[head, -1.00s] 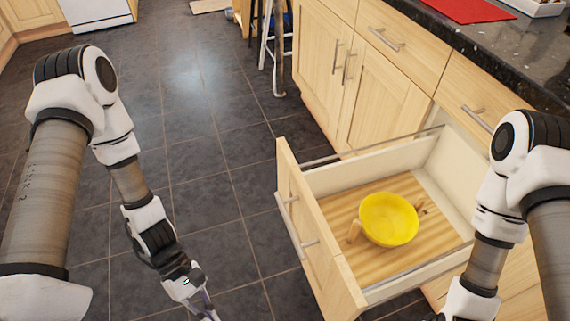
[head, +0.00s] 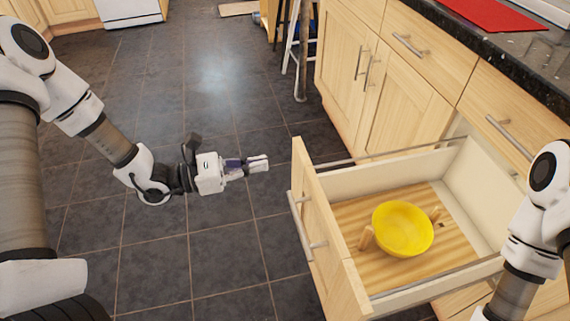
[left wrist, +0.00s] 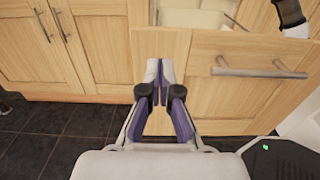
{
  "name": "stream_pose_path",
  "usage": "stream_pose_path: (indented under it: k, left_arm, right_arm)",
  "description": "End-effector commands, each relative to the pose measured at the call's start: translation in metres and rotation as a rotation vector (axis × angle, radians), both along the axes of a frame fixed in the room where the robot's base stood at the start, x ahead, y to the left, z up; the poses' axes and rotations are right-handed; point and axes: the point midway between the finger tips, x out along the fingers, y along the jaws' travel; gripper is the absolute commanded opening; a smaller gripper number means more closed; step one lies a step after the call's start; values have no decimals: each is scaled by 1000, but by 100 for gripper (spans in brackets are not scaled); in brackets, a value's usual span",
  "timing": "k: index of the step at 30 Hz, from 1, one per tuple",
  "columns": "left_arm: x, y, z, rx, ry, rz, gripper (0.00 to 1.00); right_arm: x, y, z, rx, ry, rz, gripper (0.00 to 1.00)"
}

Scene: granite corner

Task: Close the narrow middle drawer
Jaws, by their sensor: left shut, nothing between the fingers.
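The wooden drawer (head: 325,232) stands pulled out from the cabinet, with a long metal bar handle (head: 301,221) on its front. A yellow bowl (head: 403,228) and wooden pegs rest inside it. My left gripper (head: 262,163) is shut and empty, to the left of the drawer front and apart from it in the head view. In the left wrist view, the shut fingertips (left wrist: 160,72) point at the drawer front (left wrist: 235,95), left of its handle (left wrist: 262,72). My right arm shows at the right edge of the head view, but its gripper is out of frame.
Closed cabinet doors (head: 398,106) and a closed upper drawer (head: 420,50) lie beyond the open one. A dark granite counter (head: 500,55) with a red mat (head: 488,13) runs above. Stool legs stand further back. The tiled floor (head: 190,255) left of the drawer is clear.

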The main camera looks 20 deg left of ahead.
Motion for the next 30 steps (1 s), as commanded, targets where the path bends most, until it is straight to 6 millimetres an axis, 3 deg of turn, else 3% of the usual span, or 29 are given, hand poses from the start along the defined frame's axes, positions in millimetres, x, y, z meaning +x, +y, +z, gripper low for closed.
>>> stream_pose_path:
  k: [6, 10, 30]
  left_arm:
    - [22, -35, -3, 5, 0, -7, 0]
    - [31, -47, -2, 4, 0, -4, 0]
    - [38, -58, -1, 2, 1, -2, 0]
  right_arm:
    - [0, 0, -15, 0, 0, 0, 44]
    - [0, 0, -18, 0, 0, 0, 44]
    - [0, 0, -21, 0, 0, 0, 44]
